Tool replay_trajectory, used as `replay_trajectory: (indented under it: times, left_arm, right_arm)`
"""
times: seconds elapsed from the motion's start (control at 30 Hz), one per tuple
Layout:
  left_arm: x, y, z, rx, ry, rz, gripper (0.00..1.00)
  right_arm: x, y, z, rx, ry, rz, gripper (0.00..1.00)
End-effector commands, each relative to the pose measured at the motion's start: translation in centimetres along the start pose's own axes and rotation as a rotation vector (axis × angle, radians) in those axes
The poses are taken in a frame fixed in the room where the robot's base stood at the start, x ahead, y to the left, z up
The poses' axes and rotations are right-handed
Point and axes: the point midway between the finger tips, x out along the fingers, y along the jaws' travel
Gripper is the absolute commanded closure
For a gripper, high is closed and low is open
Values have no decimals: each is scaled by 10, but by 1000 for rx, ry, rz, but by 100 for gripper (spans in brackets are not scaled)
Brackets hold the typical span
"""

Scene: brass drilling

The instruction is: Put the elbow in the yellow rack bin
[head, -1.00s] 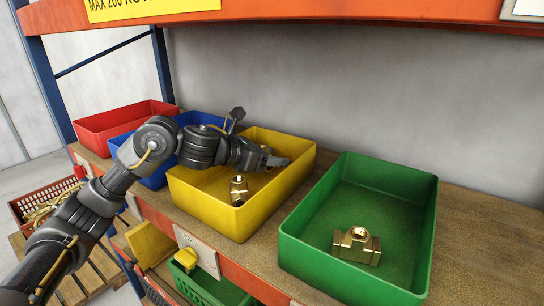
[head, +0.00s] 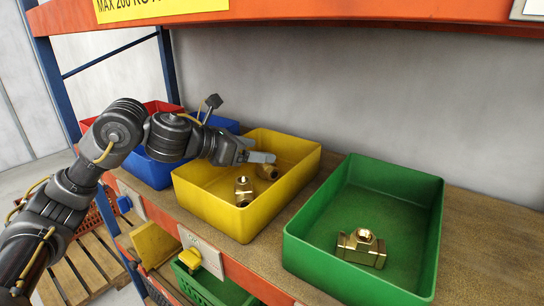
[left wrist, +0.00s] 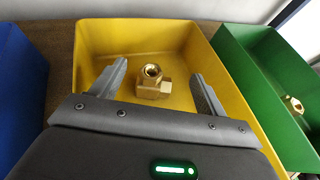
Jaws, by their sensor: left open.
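The yellow rack bin (head: 208,205) stands on the shelf in the middle of the head view. In the left wrist view one brass fitting with elbow-like ends (left wrist: 152,82) lies on the bin floor, seen between the spread fingers of my left gripper (left wrist: 159,70). My left gripper is open and empty above the bin. My right gripper is out of view.
A green bin (head: 408,225) with a brass tee (head: 361,247) stands to the right. A blue bin (head: 150,172) and a red bin (head: 163,107) stand to the left. The orange shelf beam (head: 350,12) runs overhead. Wooden shelf (head: 490,240) is clear at right.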

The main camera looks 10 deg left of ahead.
Motion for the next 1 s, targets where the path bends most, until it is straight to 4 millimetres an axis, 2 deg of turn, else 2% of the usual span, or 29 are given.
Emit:
replay_trajectory:
  times: [0.13,0.33,0.47,0.87,0.97,1.0]
  left_arm:
    - [-28,0,-1,3,-2,3,26]
    - [-50,0,0,0,-1,1,26]
    - [-54,0,0,-1,0,0,26]
    - [-54,0,0,-2,0,0,26]
    - [-55,8,3,-47,-9,7,26]
    - [-56,16,6,-98,-21,15,26]
  right_arm:
    - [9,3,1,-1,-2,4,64]
    - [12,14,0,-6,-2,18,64]
    - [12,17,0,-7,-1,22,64]
    - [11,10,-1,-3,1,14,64]
    - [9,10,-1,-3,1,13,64]
    - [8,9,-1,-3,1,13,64]
